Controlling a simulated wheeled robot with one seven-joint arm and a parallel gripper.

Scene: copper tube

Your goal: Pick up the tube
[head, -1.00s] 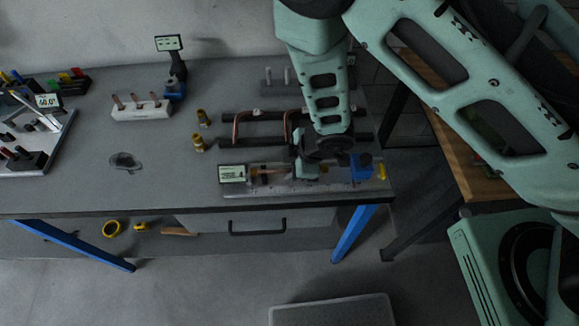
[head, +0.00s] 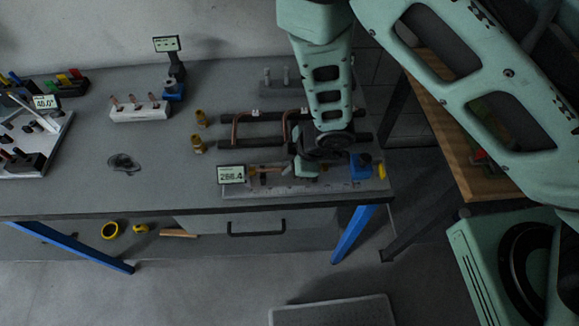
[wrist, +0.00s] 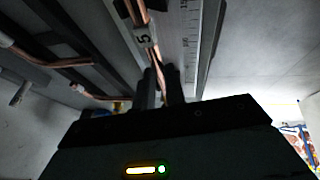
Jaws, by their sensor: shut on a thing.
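A thin copper tube (head: 268,169) lies along the measuring fixture (head: 340,187) at the front right of the bench. In the head view my gripper (head: 300,167) is low over the fixture, and my wrist hides part of the tube. I cannot tell whether the tube is clear of the fixture.
A display reading about 286.4 (head: 231,174) stands at the fixture's left end, a blue block (head: 361,168) at its right. Bent copper tubes (head: 236,130) rest on dark bars behind. Brass fittings (head: 198,144) and a white rack (head: 140,112) stand left. The front middle bench is mostly clear.

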